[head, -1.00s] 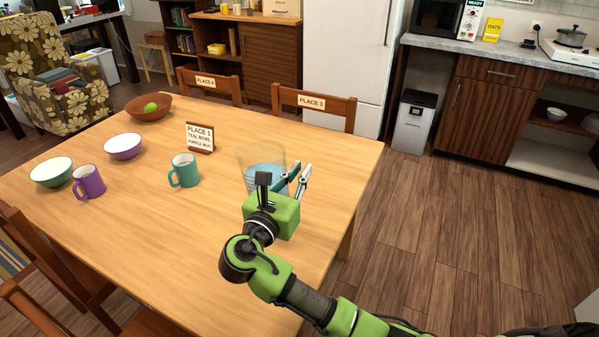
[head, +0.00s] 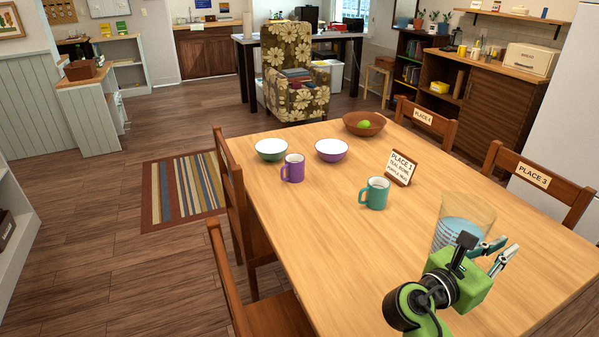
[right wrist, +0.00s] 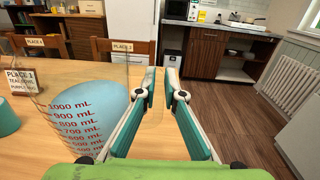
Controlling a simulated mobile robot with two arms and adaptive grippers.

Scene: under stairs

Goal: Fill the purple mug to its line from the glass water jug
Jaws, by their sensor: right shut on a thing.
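The purple mug (head: 293,169) stands upright on the table, its handle to the left. Its inside and any fill line cannot be made out. The glass water jug (head: 461,230) is upright at the right side of the table, with bluish water in it. Its red mL marks show in the right wrist view, where the jug (right wrist: 80,119) is left of the fingers. My right gripper (head: 497,251) is beside the jug, shut on its clear glass handle; the fingers (right wrist: 163,92) partly hide the grip. I cannot tell whether the jug touches the table. My left gripper is not in view.
A teal mug (head: 374,193) and a PLACE 1 sign (head: 401,167) stand between the jug and the purple mug. A green bowl (head: 271,150), a purple bowl (head: 331,150) and a wooden bowl (head: 364,124) are farther back. The near left table (head: 310,240) is clear. Chairs surround it.

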